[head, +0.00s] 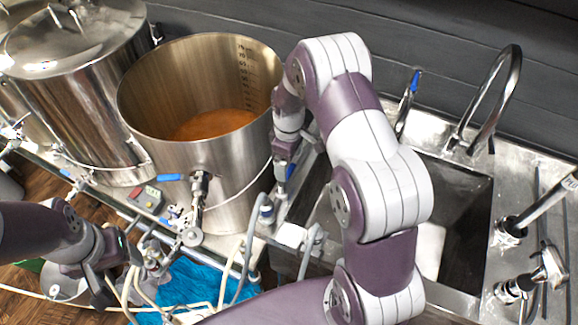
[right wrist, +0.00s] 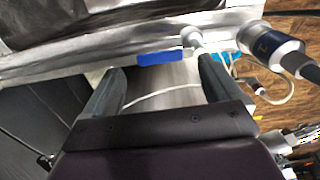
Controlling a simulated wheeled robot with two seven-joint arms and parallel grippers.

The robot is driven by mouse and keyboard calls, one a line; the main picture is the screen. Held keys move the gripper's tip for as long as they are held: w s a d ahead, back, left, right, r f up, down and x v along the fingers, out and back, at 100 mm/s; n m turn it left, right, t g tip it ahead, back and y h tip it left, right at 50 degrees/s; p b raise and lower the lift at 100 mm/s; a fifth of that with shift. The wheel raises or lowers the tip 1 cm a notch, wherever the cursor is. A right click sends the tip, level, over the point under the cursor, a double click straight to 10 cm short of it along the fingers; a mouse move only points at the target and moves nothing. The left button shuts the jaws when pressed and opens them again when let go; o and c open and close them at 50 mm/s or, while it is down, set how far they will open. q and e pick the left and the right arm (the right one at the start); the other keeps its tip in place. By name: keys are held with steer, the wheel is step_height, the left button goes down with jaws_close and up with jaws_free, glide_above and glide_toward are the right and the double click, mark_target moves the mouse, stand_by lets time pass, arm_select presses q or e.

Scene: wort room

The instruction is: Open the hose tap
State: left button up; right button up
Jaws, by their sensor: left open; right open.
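A small blue lever (head: 291,171) shows right by my right gripper (head: 285,185), between the big pot and the sink. The tap body is mostly hidden by my arm. My left gripper (head: 118,272) is open at the lower left, near pale hoses and fittings.
A steel pot (head: 235,160) with amber liquid has a valve with a blue handle (head: 171,177). A lidded kettle (head: 75,90) stands left. Hoses and a blue cloth (head: 190,285) crowd the front.

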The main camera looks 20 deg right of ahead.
mark_target(289, 171)
step_height(289, 171, up, 10)
steer(key=b, duration=0.1)
steer(key=shift+f, duration=0.25)
